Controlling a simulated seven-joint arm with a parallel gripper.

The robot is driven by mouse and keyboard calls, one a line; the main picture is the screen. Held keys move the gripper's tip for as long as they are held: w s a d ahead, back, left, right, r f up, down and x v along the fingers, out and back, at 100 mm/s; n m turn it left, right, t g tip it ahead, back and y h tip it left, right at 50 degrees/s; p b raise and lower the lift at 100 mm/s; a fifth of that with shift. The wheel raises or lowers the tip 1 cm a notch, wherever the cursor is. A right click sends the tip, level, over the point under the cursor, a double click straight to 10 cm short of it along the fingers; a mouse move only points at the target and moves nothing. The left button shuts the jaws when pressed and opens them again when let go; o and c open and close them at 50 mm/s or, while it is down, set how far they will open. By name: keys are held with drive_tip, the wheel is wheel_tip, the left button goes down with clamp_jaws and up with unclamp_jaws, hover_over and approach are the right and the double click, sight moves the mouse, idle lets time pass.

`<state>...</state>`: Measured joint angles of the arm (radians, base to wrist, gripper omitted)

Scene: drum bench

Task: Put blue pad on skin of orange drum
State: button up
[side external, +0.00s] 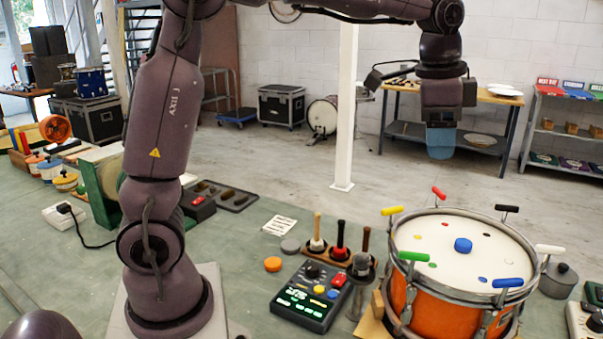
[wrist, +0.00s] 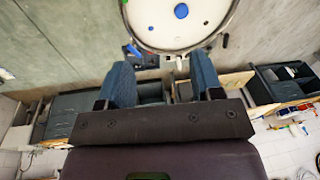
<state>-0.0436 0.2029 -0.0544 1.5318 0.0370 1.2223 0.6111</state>
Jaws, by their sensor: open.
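The orange drum (side external: 431,302) stands at the right of the bench with its pale skin (side external: 440,236) facing up. The blue pad (side external: 463,245) lies on the skin near its middle, inside the rim. My gripper (side external: 441,150) is high above and behind the drum, apart from the pad. In the wrist view, its two blue fingers are spread with nothing between them (wrist: 161,62).
Coloured handles, such as the green one (side external: 413,256), stick up around the drum rim. Left of the drum are a rack of mallets (side external: 340,250), a button box (side external: 312,292), an orange disc (side external: 272,264) and a grey disc (side external: 290,245). A lidded pot (side external: 558,281) stands at the right.

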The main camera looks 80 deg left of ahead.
drive_tip(key=s+f+n+t, duration=0.1)
drive_tip(key=s+f+n, duration=0.1)
drive_tip(key=s, duration=0.9)
drive_tip(key=s+f+n+t, duration=0.1)
drive_tip(key=s+n, duration=0.4)
drive_tip(key=s, duration=0.6)
drive_tip(key=shift+s+d+f+t, duration=0.15)
drive_tip(key=shift+f+t, duration=0.25)
drive_tip(key=shift+t, duration=0.3)
